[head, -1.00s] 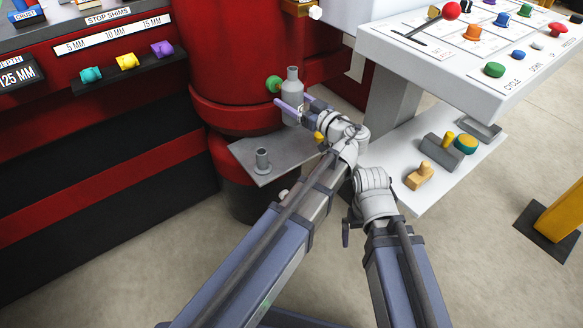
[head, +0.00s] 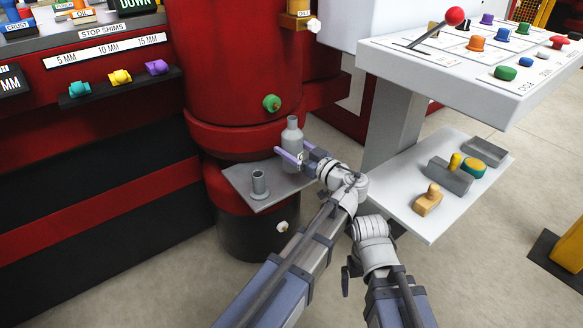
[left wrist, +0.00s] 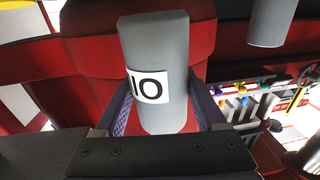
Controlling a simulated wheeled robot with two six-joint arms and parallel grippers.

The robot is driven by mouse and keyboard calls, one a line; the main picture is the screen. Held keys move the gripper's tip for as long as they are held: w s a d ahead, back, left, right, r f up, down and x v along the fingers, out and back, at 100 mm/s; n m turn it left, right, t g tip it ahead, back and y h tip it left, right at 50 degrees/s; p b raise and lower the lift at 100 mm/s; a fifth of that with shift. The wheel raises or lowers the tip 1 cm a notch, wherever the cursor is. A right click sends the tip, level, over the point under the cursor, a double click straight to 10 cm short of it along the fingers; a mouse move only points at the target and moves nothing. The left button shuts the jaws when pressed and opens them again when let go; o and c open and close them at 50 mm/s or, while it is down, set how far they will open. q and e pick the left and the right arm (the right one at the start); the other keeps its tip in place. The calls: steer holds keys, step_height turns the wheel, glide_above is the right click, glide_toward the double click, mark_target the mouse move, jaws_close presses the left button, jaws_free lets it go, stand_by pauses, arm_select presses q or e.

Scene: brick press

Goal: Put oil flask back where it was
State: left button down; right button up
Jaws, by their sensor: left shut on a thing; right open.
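The grey oil flask (head: 292,136), with a narrow neck, is upright over the back right part of a grey shelf plate (head: 240,184) on the red column. My left gripper (head: 290,156) is shut on the flask body. In the left wrist view the flask (left wrist: 155,65) with its white label is between my two purple-blue fingers (left wrist: 160,112). I cannot tell whether its base touches the plate.
A small grey flanged cylinder (head: 259,184) stands on the plate, left of the flask. A green knob (head: 271,102) sticks out of the column above. At right, a white lower shelf (head: 400,205) holds a wooden stamp (head: 428,200) and other items, under a white control panel (head: 450,65).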

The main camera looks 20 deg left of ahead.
arm_select(q)
step_height(320, 180, down, 4)
steer(key=b, duration=0.3)
steer(key=shift+b, duration=0.4)
steer(key=shift+r, duration=0.15)
steer(key=shift+c, duration=2.1)
jaws_free()
steer(key=shift+f, duration=0.2)
steer(key=o, duration=0.4)
steer(key=shift+r, duration=0.15)
